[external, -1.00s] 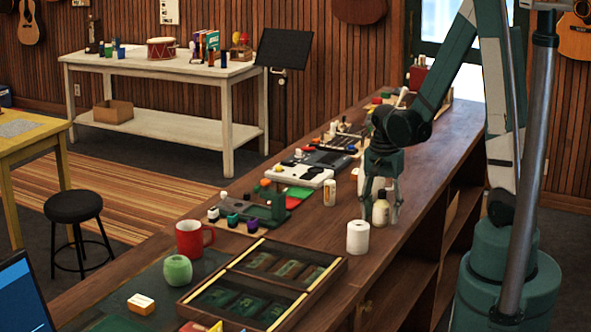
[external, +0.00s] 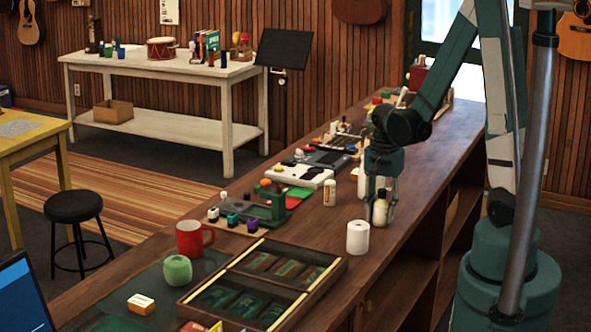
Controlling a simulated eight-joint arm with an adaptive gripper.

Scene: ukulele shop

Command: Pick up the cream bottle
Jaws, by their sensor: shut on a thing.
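The cream bottle (external: 380,212) has a dark cap and stands upright, or nearly so, near the right edge of the wooden counter. My gripper (external: 381,205) points straight down over it, with its fingers on both sides of the bottle. The gripper is shut on the bottle. The fingers and palm hide part of its top and sides. I cannot tell whether its base still touches the counter.
A white paper roll (external: 357,238) stands just in front of the bottle. A small can (external: 329,193) stands to the left, and pale containers stand behind the gripper. A divided wooden case (external: 262,284), red mug (external: 193,239) and green jar (external: 178,270) are nearer. Counter to the right is bare.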

